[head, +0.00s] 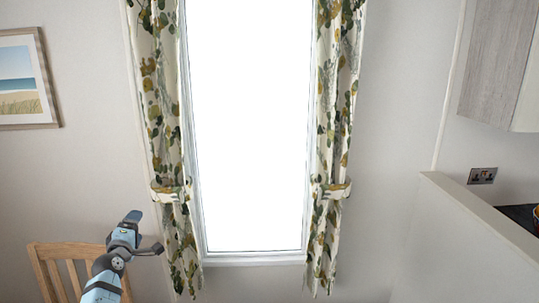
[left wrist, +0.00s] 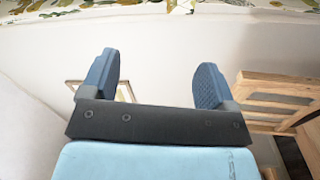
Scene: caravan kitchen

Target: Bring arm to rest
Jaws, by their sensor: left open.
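My left gripper (head: 146,232) shows at the lower left of the head view, in front of the wall and beside the left curtain. It is open and empty. In the left wrist view its two blue fingers (left wrist: 157,82) stand wide apart with nothing between them. My right gripper is in neither view.
A wooden chair (head: 52,256) stands by my left arm; wooden furniture also shows at the right of the left wrist view (left wrist: 275,90). Patterned curtains (head: 165,100) flank a bright window (head: 247,120). A low partition (head: 470,245) and a wall cabinet (head: 500,65) are at right.

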